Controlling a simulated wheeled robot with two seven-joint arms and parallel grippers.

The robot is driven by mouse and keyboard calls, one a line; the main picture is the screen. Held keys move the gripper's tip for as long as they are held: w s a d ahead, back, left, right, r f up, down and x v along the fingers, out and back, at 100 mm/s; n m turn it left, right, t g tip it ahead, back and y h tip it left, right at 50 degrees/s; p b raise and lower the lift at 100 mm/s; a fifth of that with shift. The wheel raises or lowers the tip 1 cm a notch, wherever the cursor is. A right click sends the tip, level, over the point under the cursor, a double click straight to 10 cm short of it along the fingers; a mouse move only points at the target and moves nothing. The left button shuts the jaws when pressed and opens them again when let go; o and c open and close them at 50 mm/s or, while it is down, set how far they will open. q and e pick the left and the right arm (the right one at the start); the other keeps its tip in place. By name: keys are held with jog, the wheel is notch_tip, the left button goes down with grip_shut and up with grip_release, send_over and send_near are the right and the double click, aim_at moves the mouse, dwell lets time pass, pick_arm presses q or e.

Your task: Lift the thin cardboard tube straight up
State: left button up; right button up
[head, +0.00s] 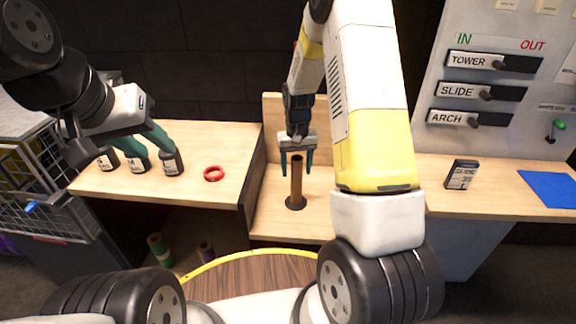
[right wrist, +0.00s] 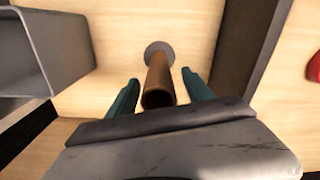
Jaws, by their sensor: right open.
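The thin cardboard tube (head: 297,180) is brown and stands upright on a dark round base (head: 296,203) on the lower wooden shelf. My right gripper (head: 297,168) is open above the shelf, its teal fingers on either side of the tube's upper part. In the right wrist view the tube (right wrist: 159,82) lies between the two open fingers (right wrist: 160,92), with gaps on both sides and its hollow end toward the camera. My left gripper (head: 150,145) is at the left, over the bench near the dark bottles. Its fingers are partly hidden, and I cannot tell whether they touch a bottle.
Several dark labelled bottles (head: 172,163) and a red ring (head: 213,174) sit on the left bench. A small dark box (head: 461,174) and a blue sheet (head: 548,188) lie on the right bench. A panel with TOWER, SLIDE and ARCH sliders (head: 487,92) stands behind. A wire basket (head: 45,185) is far left.

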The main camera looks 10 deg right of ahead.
aim_at(297, 176)
notch_tip(297, 176, down, 4)
jog(key=shift+r, duration=0.25)
jog(key=shift+c, duration=0.2)
jog(key=shift+s, duration=0.1)
grip_shut()
jog(key=shift+r, duration=0.1)
notch_tip(297, 176, up, 18)
dwell(0.5)
